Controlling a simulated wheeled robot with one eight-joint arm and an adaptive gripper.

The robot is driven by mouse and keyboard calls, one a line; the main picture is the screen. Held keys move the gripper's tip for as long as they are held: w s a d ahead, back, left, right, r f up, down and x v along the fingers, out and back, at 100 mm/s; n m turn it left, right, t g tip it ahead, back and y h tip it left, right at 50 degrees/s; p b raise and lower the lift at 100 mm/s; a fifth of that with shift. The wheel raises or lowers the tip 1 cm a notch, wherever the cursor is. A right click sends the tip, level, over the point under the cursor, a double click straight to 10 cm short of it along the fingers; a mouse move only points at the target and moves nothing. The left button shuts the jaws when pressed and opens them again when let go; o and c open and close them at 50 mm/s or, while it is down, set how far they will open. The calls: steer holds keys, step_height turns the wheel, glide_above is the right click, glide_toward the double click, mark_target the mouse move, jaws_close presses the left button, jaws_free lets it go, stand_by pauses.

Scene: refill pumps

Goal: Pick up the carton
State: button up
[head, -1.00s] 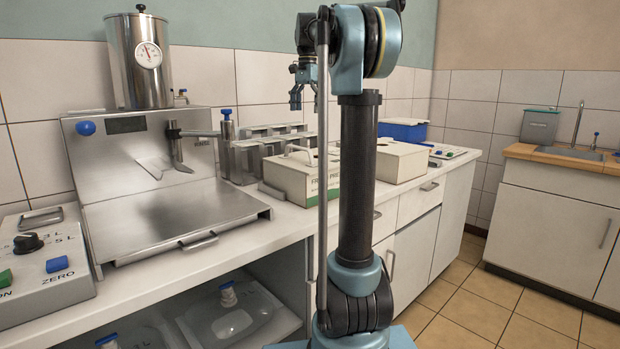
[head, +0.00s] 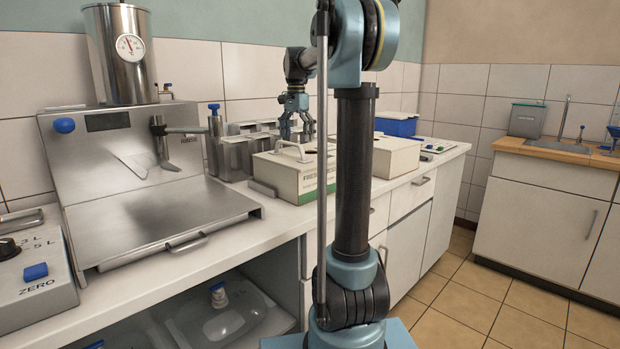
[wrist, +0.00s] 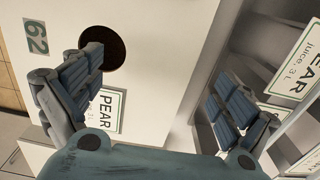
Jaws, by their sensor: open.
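In the head view a cream carton (head: 288,178) with a top handle and a green-edged "FRESH" label stands on the counter. My gripper (head: 297,131) points down, at or just behind its top rear edge; I cannot tell whether they touch. In the wrist view my gripper (wrist: 158,92) is open and empty, its fingers wide apart. The left finger lies over a pale surface (wrist: 160,45) with a dark round hole and a "62" tag. A "PEAR" label (wrist: 109,112) shows beside that finger. I cannot tell which box this is.
A second cream box (head: 392,158) stands right of the carton, partly behind my arm. A blue bin (head: 397,124) is farther back. A grey surface with another PEAR label (wrist: 296,75) is close to my right finger.

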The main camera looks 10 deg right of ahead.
mark_target(297, 149)
steer(key=shift+w+f, duration=0.1)
steer(key=shift+f, duration=2.7)
steer(key=c, duration=1.6)
steer(key=shift+r, duration=0.1)
